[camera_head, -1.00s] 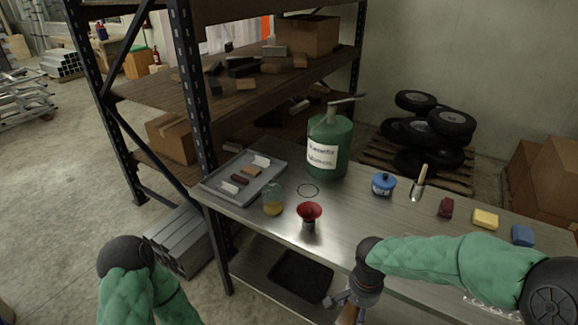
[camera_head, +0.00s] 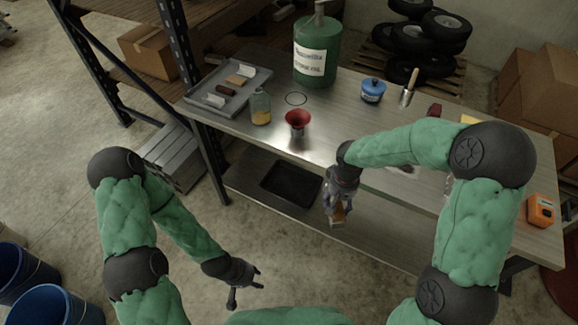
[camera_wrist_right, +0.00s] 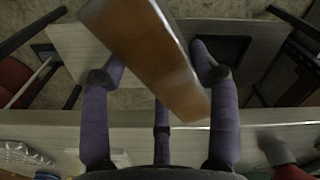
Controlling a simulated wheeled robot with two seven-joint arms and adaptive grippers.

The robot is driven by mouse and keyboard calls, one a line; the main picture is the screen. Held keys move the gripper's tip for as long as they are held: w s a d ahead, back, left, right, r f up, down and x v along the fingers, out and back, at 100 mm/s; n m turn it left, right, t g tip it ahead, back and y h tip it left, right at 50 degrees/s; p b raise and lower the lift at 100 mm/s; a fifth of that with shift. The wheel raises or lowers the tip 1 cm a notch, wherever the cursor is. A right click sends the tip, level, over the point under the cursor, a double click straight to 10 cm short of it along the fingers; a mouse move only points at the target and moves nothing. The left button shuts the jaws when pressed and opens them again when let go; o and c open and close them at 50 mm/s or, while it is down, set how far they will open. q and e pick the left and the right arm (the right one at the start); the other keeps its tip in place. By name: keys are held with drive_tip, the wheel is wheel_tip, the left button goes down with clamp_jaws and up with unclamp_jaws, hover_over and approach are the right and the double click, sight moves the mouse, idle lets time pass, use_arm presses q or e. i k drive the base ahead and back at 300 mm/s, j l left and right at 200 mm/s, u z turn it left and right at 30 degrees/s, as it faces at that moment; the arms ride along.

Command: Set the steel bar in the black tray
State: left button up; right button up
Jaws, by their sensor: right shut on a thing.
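The black tray (camera_head: 291,184) lies on the lower shelf of the steel bench, left of my right gripper in the head view. Its dark shape (camera_wrist_right: 222,48) also shows in the right wrist view, beyond the fingers. My right gripper (camera_head: 338,208) is shut on a bar (camera_head: 338,215), held in front of the bench and apart from the tray. The bar (camera_wrist_right: 150,55) looks brownish in the right wrist view and sits slanted between the fingers; I cannot tell its metal by colour. My left gripper (camera_head: 246,286) is open and empty, low in front of the bench.
The bench top (camera_head: 335,112) overhangs the lower shelf (camera_head: 385,222). A rack post (camera_head: 205,150) stands left.

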sight(294, 190)
drive_tip(key=i+j, duration=0.1)
drive_tip(key=j, duration=1.5)
drive_tip(key=i+j+z, duration=0.1)
drive_tip(key=j, duration=0.7)
